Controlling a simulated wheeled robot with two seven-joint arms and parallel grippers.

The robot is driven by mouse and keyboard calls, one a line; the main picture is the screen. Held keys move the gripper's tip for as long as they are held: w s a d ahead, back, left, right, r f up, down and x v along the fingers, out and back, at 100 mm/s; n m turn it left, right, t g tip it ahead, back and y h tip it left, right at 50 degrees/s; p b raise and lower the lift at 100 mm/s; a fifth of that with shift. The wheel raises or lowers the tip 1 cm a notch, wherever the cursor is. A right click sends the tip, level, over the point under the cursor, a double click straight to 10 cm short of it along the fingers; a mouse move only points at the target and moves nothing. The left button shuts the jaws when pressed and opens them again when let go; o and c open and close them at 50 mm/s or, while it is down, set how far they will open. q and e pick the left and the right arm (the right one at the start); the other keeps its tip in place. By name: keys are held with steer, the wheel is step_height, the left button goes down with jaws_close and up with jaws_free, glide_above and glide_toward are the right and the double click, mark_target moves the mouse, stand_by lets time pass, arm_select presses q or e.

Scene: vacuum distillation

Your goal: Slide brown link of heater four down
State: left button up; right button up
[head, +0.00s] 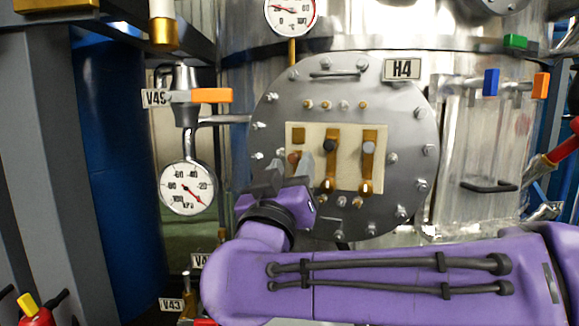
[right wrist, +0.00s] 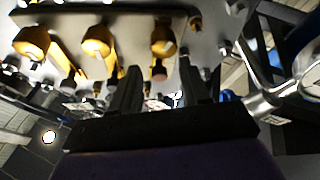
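Heater four is the round grey flange with the H4 plate (head: 402,69) in the head view. Its cream panel (head: 350,150) carries three gold links side by side. The brown link's knob (head: 294,157) is at the left, partly hidden by my right gripper. A gold square contact (head: 298,135) shows bare above it. The middle link has a dark knob (head: 330,146), the right one a grey knob (head: 368,147). My right gripper (head: 287,172) is at the left link. In the right wrist view its fingers (right wrist: 163,92) are apart, with a brownish knob (right wrist: 158,71) between or just beyond them.
Bolts ring the flange. Left of it are a pressure gauge (head: 187,188) and valve V49 with an orange handle (head: 212,96). Blue (head: 491,82) and orange (head: 541,85) handles are at the right. My purple right arm crosses the lower front.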

steer(key=shift+s, duration=0.1)
steer(key=b+v, duration=0.4)
steer(key=v, duration=0.6)
steer(key=shift+s+f, duration=0.1)
steer(key=shift+s, duration=0.05)
